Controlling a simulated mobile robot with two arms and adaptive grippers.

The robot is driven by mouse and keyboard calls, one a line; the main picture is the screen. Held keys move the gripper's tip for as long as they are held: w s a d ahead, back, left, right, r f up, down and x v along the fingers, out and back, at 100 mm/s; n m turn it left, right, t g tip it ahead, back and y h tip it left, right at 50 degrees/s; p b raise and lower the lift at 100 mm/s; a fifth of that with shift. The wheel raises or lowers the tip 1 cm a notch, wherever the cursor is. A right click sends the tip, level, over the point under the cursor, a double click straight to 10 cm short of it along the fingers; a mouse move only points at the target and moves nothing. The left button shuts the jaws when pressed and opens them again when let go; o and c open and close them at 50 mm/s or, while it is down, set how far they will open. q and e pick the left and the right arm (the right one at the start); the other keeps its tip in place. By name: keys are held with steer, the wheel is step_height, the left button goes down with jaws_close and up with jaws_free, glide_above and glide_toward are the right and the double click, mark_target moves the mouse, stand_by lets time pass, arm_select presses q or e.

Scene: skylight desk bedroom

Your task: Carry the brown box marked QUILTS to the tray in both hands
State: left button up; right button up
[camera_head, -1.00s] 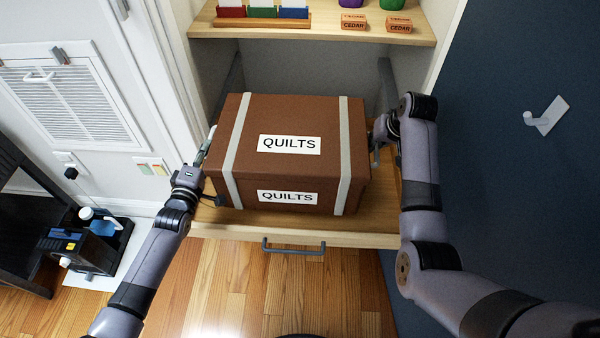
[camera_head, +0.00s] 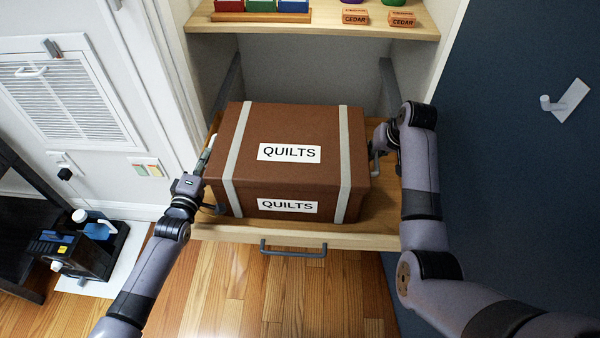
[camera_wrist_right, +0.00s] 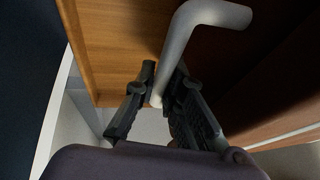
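The brown box (camera_head: 290,180) has two pale straps and white QUILTS labels on its lid and front. It is level over a wooden drawer or low shelf (camera_head: 345,233); I cannot tell whether it touches the wood. My right gripper (camera_head: 378,152) is at its right side. The right wrist view shows that gripper (camera_wrist_right: 162,88) with its fingers closed around the bent grey handle (camera_wrist_right: 195,25). My left gripper (camera_head: 212,190) is against the left side; its fingers are mostly hidden and its grip cannot be made out. No tray is visible.
Above is a wooden shelf (camera_head: 240,27) with cedar blocks (camera_head: 402,19) and coloured items. A dark appliance (camera_head: 85,245) stands lower left. Wooden floor (camera_head: 275,290) shows in front.

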arm_select(q)
steer(key=shift+o, duration=1.4)
steer(key=shift+s+r, duration=0.1)
steer(key=shift+r, duration=0.1)
arm_select(e)
steer(key=shift+o, duration=1.2)
steer(key=shift+s+r, duration=0.1)
steer(key=shift+r, duration=0.1)
arm_select(q)
steer(key=shift+o, duration=0.9)
arm_select(e)
steer(key=shift+o, duration=1)
arm_select(q)
steer(key=v, duration=0.8)
arm_select(e)
steer(key=v, duration=1.2)
arm_select(q)
steer(key=shift+f, duration=0.1)
arm_select(e)
steer(key=shift+f, duration=0.1)
